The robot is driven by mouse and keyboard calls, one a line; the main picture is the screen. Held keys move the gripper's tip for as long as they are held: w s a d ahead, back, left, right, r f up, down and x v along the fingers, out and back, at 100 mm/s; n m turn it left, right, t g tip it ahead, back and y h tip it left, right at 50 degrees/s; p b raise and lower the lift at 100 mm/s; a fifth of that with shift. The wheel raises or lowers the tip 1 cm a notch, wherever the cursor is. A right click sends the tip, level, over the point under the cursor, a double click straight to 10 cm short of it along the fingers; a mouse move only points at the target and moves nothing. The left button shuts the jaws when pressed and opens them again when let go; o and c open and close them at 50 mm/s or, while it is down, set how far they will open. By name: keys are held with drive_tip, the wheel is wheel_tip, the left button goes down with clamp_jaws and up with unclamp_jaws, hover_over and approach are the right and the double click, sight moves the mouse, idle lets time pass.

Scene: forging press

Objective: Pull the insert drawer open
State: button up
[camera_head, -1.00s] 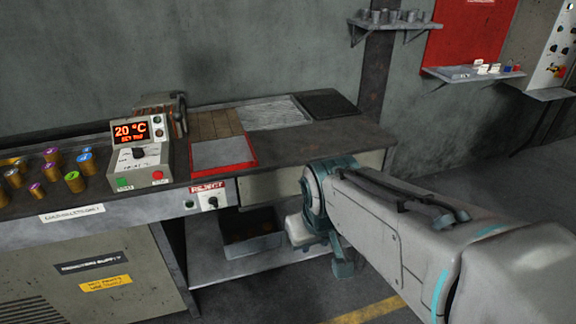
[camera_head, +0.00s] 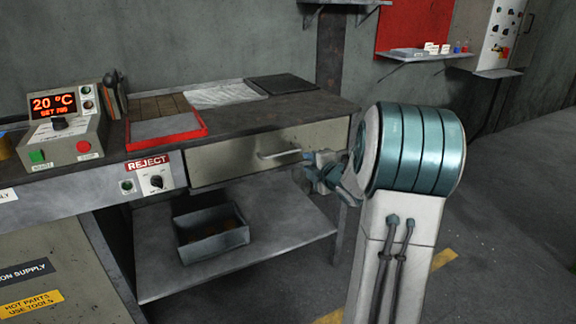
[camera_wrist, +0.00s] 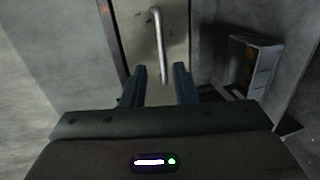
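The insert drawer (camera_head: 225,168) sits under the right part of the bench top, and its front looks flush with the bench. Its bar handle (camera_head: 280,154) is on the front panel. My gripper (camera_head: 314,176) is just right of the handle in the head view, partly hidden by my arm. In the wrist view my gripper (camera_wrist: 162,76) is open, with its two dark fingers apart. The handle (camera_wrist: 158,40) runs up and down there on the drawer front (camera_wrist: 137,32), its near end lined up between the fingertips. I see no contact.
A control box (camera_head: 62,135) reading 20 °C and a red-rimmed tray (camera_head: 165,130) stand on the bench. A REJECT panel (camera_head: 157,175) is left of the drawer. A grey bin (camera_head: 212,242) sits on the lower shelf (camera_head: 290,235). The floor at right is open.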

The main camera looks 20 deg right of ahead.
sight(290, 153)
drive_tip(key=b+x, duration=0.1)
drive_tip(key=x, duration=1.3)
drive_tip(key=shift+c, duration=0.4)
clamp_jaws()
